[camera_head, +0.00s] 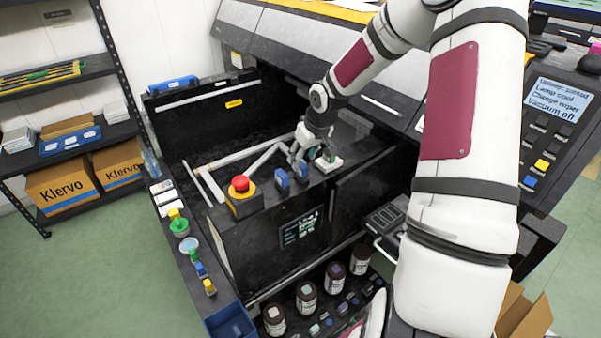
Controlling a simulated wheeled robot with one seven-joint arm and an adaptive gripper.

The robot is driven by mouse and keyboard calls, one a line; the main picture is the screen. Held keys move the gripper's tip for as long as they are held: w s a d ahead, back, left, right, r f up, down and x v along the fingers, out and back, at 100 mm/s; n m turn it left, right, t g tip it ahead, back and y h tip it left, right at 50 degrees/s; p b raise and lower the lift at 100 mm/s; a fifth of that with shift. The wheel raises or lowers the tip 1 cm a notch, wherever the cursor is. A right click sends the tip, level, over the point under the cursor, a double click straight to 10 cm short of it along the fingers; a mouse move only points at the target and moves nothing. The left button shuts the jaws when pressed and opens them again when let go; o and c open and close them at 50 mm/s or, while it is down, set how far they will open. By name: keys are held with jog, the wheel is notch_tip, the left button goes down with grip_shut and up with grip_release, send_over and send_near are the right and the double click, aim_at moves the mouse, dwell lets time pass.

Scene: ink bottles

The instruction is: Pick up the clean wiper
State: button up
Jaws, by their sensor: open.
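My gripper (303,156) is open and points down over the black top of the machine, close above several small parts. Beneath it to the left stand two small blue blocks (282,178). Just right of the fingers is a small part with a white base and a green top (328,163). Any of these could be a wiper; I cannot tell which is the clean one. The gripper holds nothing that I can see. My fingers partly hide the parts and the space between them, so contact is unclear.
A red emergency button on a yellow base (243,190) stands left of the blue blocks. Pale rods (240,156) lie behind. A side ledge (205,265) carries small coloured items. Several dark bottles (335,275) stand below in front. A raised black panel (210,105) is at back left.

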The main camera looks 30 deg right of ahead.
aim_at(302, 164)
jog(key=x, duration=0.5)
jog(key=shift+s+d+f, duration=0.1)
jog(key=shift+d+f, duration=0.05)
jog(key=shift+d, duration=0.05)
grip_shut()
